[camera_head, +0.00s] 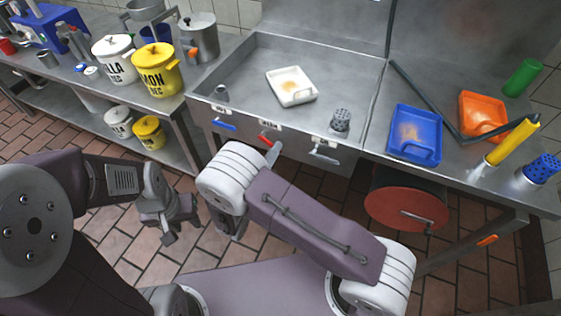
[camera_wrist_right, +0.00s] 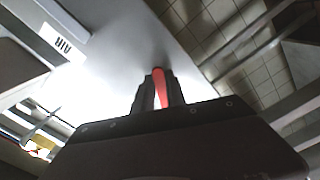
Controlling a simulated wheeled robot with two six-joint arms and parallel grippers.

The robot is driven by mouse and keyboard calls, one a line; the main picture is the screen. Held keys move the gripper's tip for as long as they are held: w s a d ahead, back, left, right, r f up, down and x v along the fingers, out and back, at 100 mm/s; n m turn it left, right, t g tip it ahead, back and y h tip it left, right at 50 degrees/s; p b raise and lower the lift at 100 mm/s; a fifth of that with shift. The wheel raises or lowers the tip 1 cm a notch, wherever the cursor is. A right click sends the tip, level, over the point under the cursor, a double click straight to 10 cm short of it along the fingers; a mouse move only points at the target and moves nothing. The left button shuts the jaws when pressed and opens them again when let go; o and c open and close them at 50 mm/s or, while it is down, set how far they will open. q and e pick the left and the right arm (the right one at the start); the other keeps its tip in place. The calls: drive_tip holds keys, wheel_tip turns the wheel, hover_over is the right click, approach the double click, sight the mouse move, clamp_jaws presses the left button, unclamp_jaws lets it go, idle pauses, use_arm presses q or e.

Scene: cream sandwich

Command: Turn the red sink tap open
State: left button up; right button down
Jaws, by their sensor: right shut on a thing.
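The red tap handle (camera_head: 265,139) is on the front panel of the steel sink, between a blue handle (camera_head: 224,125) on the left and a pale grey handle (camera_head: 323,155) on the right. In the right wrist view, the red handle (camera_wrist_right: 160,86) stands between the dark fingers of my right gripper (camera_wrist_right: 159,92), which is shut on it. In the head view my right arm's white joint hides most of this gripper. My left gripper (camera_head: 180,232) hangs low over the tiled floor, away from the sink, with its fingers apart and empty.
The sink basin (camera_head: 250,62) holds a white tray (camera_head: 291,86). A blue tray (camera_head: 414,135) and an orange tray (camera_head: 483,115) lie on the right counter. A red round drum (camera_head: 407,208) is under the counter. White and yellow pots stand at left.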

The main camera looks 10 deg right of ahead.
sight(265, 145)
drive_tip(key=a+f+m+b, duration=0.1)
drive_tip(key=m+b, duration=0.3)
drive_tip(key=b, duration=0.4)
drive_tip(key=w+a+f+m+b, duration=0.1)
drive_tip(key=m+b, duration=0.2)
drive_tip(key=b, duration=0.4)
drive_tip(key=w+a+f+m+b, duration=0.1)
drive_tip(key=m+b, duration=0.3)
drive_tip(key=b, duration=0.4)
drive_tip(key=shift+w+a+f+m+b, duration=0.1)
drive_tip(key=shift+w+a+m+b, duration=0.15)
drive_tip(key=shift+a+m+b, duration=0.05)
drive_tip(key=shift+a+r+m+b, duration=0.2)
drive_tip(key=shift+m+b, duration=0.1)
drive_tip(key=shift+b, duration=0.25)
drive_tip(key=shift+r, duration=0.1)
drive_tip(key=c, duration=1.4)
unclamp_jaws()
drive_tip(key=shift+o, duration=0.2)
